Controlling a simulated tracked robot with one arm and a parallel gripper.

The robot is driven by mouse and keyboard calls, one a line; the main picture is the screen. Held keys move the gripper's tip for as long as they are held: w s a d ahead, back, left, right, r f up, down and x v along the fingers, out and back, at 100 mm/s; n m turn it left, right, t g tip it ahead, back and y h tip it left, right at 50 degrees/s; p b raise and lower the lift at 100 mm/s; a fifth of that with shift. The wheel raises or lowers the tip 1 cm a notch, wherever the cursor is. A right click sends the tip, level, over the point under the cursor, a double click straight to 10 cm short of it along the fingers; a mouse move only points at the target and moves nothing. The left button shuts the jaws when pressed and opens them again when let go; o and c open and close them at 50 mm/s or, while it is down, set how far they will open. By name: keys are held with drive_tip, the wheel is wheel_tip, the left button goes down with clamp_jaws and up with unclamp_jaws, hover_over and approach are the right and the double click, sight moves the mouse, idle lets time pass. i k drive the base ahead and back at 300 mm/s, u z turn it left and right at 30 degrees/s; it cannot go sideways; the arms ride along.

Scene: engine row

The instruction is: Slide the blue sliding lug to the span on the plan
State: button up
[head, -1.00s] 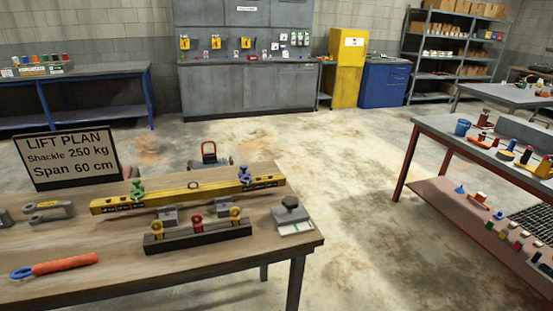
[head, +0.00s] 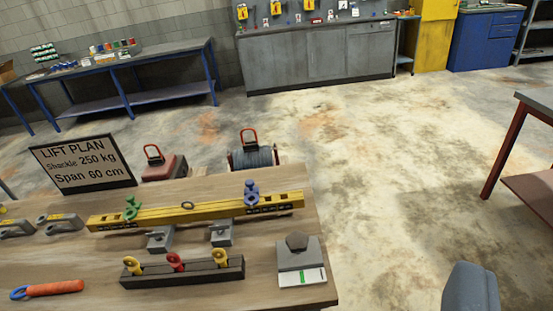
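The blue sliding lug (head: 252,194) stands upright on the right part of the yellow spreader beam (head: 195,213). A green lug (head: 132,207) stands on the beam's left part, and a dark ring sits between them. The beam rests across two grey stands on the wooden table. Small dark marks run along its front face near both lugs, too small to read. The plan sign (head: 83,162) behind the beam reads "LIFT PLAN, Shackle 250 kg, Span 60 cm". My gripper does not show in the head view, and nothing touches the blue lug.
A dark rack (head: 183,272) with yellow and red shackles stands in front of the beam. A grey block device (head: 299,262) sits at the right. An orange-handled tool (head: 48,289) lies front left. A grey rounded shape (head: 470,290) fills the lower right edge.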

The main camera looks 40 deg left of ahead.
sight(251, 192)
drive_tip(key=u, duration=0.4)
drive_tip(key=i, duration=1)
drive_tip(key=u, duration=0.8)
